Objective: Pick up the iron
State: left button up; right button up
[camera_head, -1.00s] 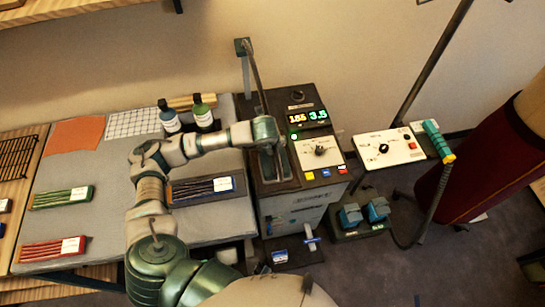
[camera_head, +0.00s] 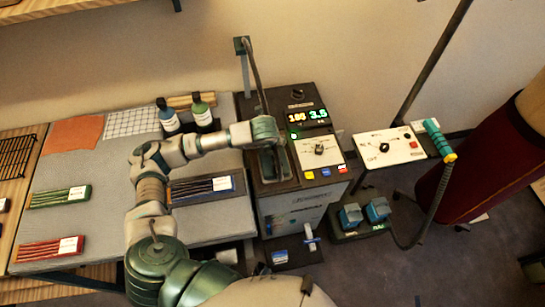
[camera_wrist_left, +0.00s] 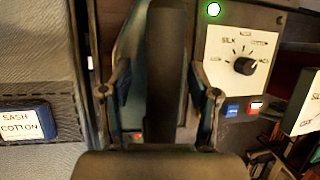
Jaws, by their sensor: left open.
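The iron, of which a dark handle (camera_wrist_left: 166,70) shows in the left wrist view, rests on top of the steam station (camera_head: 310,190). In the head view my gripper and wrist cover most of it. My left gripper (camera_head: 273,163) is over the left part of the station's top. It is open, with one finger on each side of the handle in the left wrist view (camera_wrist_left: 163,92). Whether the fingers touch the handle I cannot tell. My right gripper is not in view.
The station's control panel (camera_head: 320,152) is right of the gripper. A grey padded table (camera_head: 110,170) with bottles (camera_head: 202,112) and labelled bundles lies left. A hose (camera_head: 258,80) rises behind the gripper. A second control box (camera_head: 388,147) with a teal-handled tool (camera_head: 439,139) stands right.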

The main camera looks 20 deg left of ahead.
pick_arm(q)
jog(key=shift+d, duration=0.1)
jog(key=shift+c, duration=0.3)
grip_shut()
jog(key=shift+r, duration=0.1)
